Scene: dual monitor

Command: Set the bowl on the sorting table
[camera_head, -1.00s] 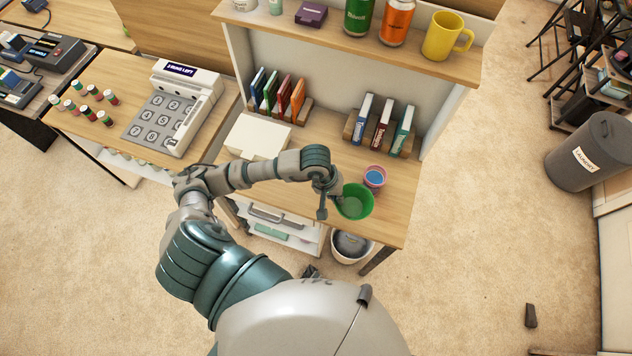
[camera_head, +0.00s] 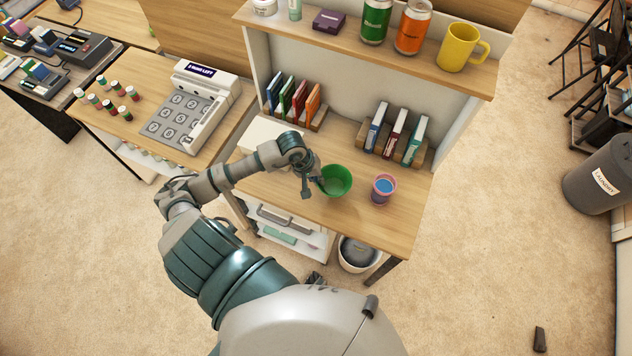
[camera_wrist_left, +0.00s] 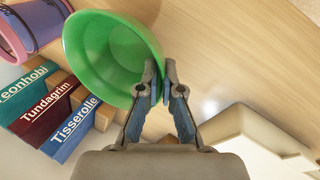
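A green bowl (camera_head: 336,181) is over the wooden desk with the shelf, left of a pink cup. I cannot tell if it touches the desk top. My left gripper (camera_head: 307,192) is at the bowl's left side. In the left wrist view, the gripper (camera_wrist_left: 161,78) has its fingertips close together on the rim of the bowl (camera_wrist_left: 105,55), pinching its wall. No view labels a sorting table; a wooden table (camera_head: 113,128) with a large keypad device stands to the left. My right gripper is not in view.
The pink cup (camera_head: 383,189) with blue contents stands on the desk (camera_head: 375,222). Book racks stand behind, and a white box (camera_head: 268,134) is beside my left arm. The keypad device (camera_head: 191,108) and several small bottles (camera_head: 108,97) occupy the left table. Cans and a yellow mug (camera_head: 458,47) stand on the shelf.

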